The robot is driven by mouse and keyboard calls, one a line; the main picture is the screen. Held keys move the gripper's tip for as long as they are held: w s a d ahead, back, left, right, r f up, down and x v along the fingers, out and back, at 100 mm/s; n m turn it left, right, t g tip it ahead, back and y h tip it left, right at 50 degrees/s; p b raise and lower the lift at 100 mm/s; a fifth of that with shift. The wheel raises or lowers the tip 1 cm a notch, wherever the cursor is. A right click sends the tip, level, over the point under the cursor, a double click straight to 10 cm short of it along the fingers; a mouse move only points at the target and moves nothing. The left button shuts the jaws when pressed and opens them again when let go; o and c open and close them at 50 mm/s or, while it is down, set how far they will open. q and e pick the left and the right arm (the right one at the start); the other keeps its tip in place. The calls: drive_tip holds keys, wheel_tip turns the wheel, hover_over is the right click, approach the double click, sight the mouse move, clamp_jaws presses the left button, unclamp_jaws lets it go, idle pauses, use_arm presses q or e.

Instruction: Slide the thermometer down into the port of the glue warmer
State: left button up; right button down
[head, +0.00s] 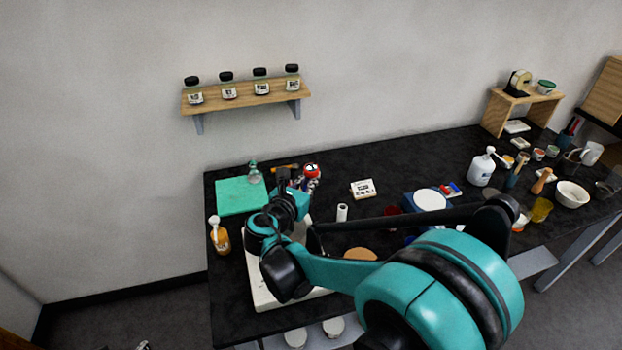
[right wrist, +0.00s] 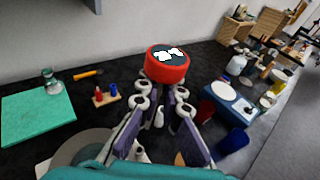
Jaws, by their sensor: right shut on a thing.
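The thermometer has a red round head with a dark dial and white marks (right wrist: 167,62). In the head view its red head (head: 312,170) shows past the end of my right arm. My right gripper (right wrist: 161,108) is shut on the thermometer below the head; the fingers hide most of its lower part. A grey round top (right wrist: 82,147) is partly cut off at lower left in the right wrist view; I cannot tell if it is the glue warmer. No port shows clearly. A small grey piece at the head view's bottom left edge may be my left gripper (head: 142,346).
A teal mat (head: 240,196) with a small glass bottle lies at the back left, an orange bottle (head: 220,238) in front. A blue box with a white round top (head: 429,200) stands right of my arm. Cups and bottles crowd the table's right. A jar shelf (head: 246,93) hangs above.

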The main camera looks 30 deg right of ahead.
drive_tip(key=shift+w+f+b, duration=0.1)
drive_tip(key=shift+f+b, duration=2.35)
drive_tip(key=shift+f, duration=0.45)
wheel_tip(320, 180, down, 10)
drive_tip(key=b, duration=0.9)
drive_tip(key=shift+w, duration=0.15)
idle(2.2)
drive_tip(key=c, duration=1.6)
unclamp_jaws()
drive_tip(key=shift+d, duration=0.1)
drive_tip(key=v, duration=1.2)
